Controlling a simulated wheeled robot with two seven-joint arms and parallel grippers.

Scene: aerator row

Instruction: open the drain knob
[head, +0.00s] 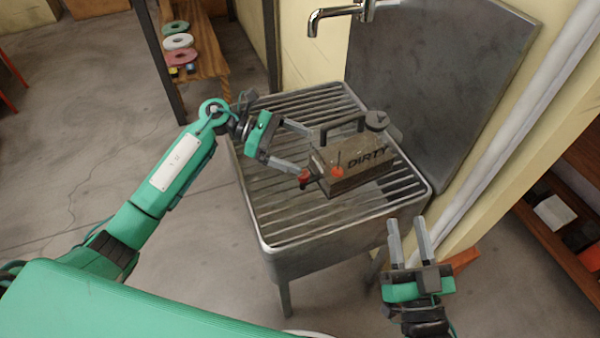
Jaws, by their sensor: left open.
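A brown box labelled DIRTY (360,168) sits on the slatted metal rack, with a dark handle and a round grey cap on top. A red knob (306,178) sticks out at its left end; I take it to be the drain knob. An orange-red spot (338,172) with a thin pin shows on the box's front. My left gripper (304,151) is open at the box's left end. Its lower fingertip overlaps the red knob in the picture; I cannot tell whether they touch. My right gripper (406,224) is open and empty, at the rack's front right corner.
The slatted metal rack (272,205) stands on legs and has a raised rim. A metal tap (338,14) hangs above its far side, by a grey back panel (430,85). A wooden shelf with coloured rings (178,42) is at the upper left. Floor is clear at left.

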